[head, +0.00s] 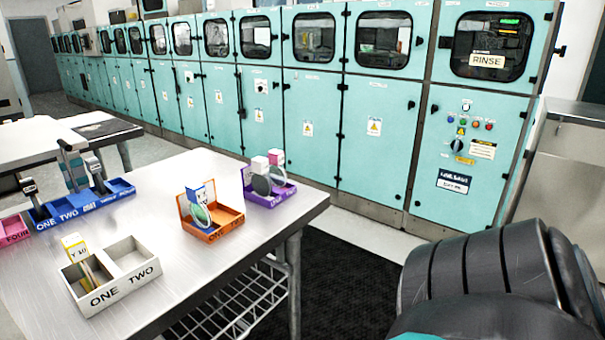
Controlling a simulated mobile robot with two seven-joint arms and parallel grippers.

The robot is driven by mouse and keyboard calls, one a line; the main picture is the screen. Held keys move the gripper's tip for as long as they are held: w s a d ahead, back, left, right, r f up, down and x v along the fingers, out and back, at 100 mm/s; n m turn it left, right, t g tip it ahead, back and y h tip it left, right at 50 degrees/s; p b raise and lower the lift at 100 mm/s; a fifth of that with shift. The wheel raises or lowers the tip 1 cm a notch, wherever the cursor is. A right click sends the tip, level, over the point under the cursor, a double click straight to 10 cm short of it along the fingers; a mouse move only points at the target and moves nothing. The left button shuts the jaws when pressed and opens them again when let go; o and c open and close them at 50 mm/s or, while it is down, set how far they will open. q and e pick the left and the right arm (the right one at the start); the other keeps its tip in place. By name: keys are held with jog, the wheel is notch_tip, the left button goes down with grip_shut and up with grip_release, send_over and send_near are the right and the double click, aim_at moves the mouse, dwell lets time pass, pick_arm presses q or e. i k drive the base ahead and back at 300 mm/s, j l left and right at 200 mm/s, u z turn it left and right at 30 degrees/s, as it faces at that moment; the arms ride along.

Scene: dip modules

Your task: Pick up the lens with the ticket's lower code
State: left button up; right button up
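A round grey-green lens (200,216) stands tilted in the orange tray (213,236), with a blue and white tag (198,193) above it. A round dark lens (261,185) stands in the purple tray (272,200), with pale and pink tags (276,158) by it. A yellow and white card (75,245) stands in the left compartment of the white tray (116,291), beside thin yellowish pieces. Its print is too small to read surely. I cannot tell which item is the ticket or read its codes. Neither of my grippers is in view.
The trays stand on a metal table (150,185). A blue tray (118,190) holds grey upright pieces with tags; a pink tray (14,229) is at the left edge. Teal cabinets (310,130) line the back. A dark mat (335,285) lies right of the table. The white tray's right compartment looks empty.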

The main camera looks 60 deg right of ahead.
aim_at(278, 176)
jog(key=z, duration=1.7)
